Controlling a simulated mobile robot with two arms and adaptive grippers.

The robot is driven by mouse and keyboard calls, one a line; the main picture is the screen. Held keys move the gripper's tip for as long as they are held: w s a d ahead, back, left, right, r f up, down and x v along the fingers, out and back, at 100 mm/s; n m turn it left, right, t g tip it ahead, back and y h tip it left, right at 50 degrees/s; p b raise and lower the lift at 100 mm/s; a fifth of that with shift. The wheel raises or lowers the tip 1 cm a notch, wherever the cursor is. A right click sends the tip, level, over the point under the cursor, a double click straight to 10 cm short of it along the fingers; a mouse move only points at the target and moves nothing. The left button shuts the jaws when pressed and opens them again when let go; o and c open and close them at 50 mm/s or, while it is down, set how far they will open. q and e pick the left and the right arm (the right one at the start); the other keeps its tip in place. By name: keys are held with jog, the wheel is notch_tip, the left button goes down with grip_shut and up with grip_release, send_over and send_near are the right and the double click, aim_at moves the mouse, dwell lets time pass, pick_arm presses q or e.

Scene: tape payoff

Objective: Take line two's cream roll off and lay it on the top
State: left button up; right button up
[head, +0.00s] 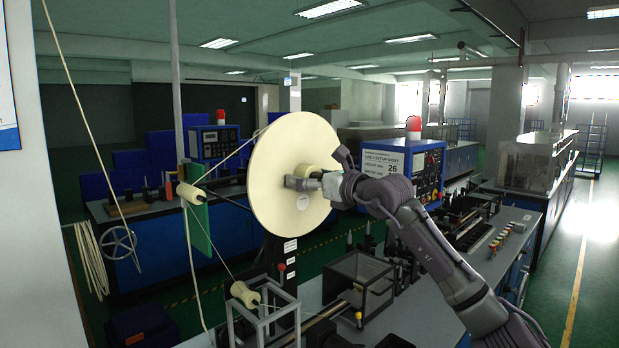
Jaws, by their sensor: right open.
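The cream roll (282,150) is a large upright disc in the middle of the head view, with its broad face toward me. A small hub and a round pale label show near its centre. My right gripper (320,171) is open in front of the roll's centre. Its fingers overlap the hub, and I cannot tell whether they touch it. The grey bench top (425,322) lies below, partly hidden by my right arm. My left gripper is not in view.
A cream strand runs over a small roller (191,193) and a lower spool (244,294). An open-framed clear box (362,282) stands below the roll. A blue control box (415,165) with a red lamp and a setup sheet stands behind my arm.

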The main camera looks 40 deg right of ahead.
aim_at(319, 177)
jog(key=shift+s, duration=0.15)
jog(key=c, duration=1.2)
jog(key=shift+r, duration=0.3)
jog(key=shift+c, duration=0.6)
jog(key=shift+d+r, duration=0.1)
jog(key=shift+r, duration=0.1)
jog(key=shift+s+f+b, duration=0.2)
jog(key=shift+s+b, duration=0.15)
jog(key=shift+b, duration=0.2)
jog(key=shift+s+d+b, duration=0.1)
jog(key=shift+s+b, duration=0.6)
jog(key=shift+s, duration=0.3)
jog(key=shift+s+b, duration=0.65)
jog(key=shift+b, duration=0.05)
jog(key=shift+s+d+r+b, duration=0.1)
jog(key=shift+s+d+b, duration=0.05)
jog(key=shift+s+b, duration=1.05)
jog(key=shift+s+d+r+b, duration=0.1)
jog(key=shift+s+b, duration=0.75)
jog(key=shift+s, duration=0.55)
